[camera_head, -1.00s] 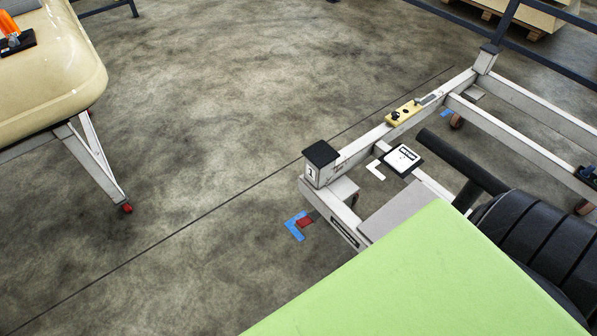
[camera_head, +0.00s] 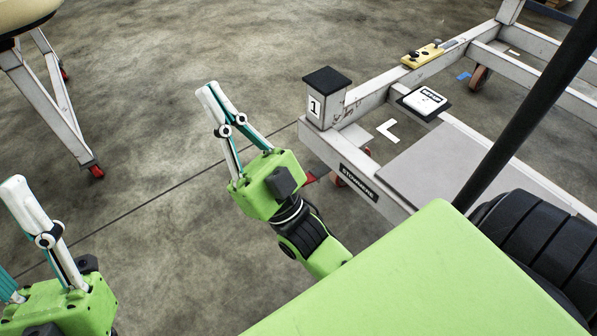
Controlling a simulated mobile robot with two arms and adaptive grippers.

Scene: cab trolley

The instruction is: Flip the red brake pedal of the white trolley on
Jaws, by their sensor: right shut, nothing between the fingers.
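The white trolley (camera_head: 347,158) stands at the right, its near corner post marked "1" under a black cap. Its red brake pedal (camera_head: 311,177) shows only as a small red piece low by that corner. My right gripper hides the rest, so the pedal's position cannot be told. My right gripper (camera_head: 211,90) is shut and empty, its white fingers pointing up and left, away from the pedal. My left gripper (camera_head: 14,184) is at the lower left. One of its fingers is largely cut off by the picture edge, so its opening is unclear.
A yellow box (camera_head: 425,56) and a white, black-edged device (camera_head: 424,100) sit on the trolley frame. A dark pole (camera_head: 535,88) rises at the right. A cream table with white legs (camera_head: 45,105) stands upper left. Bare floor lies between.

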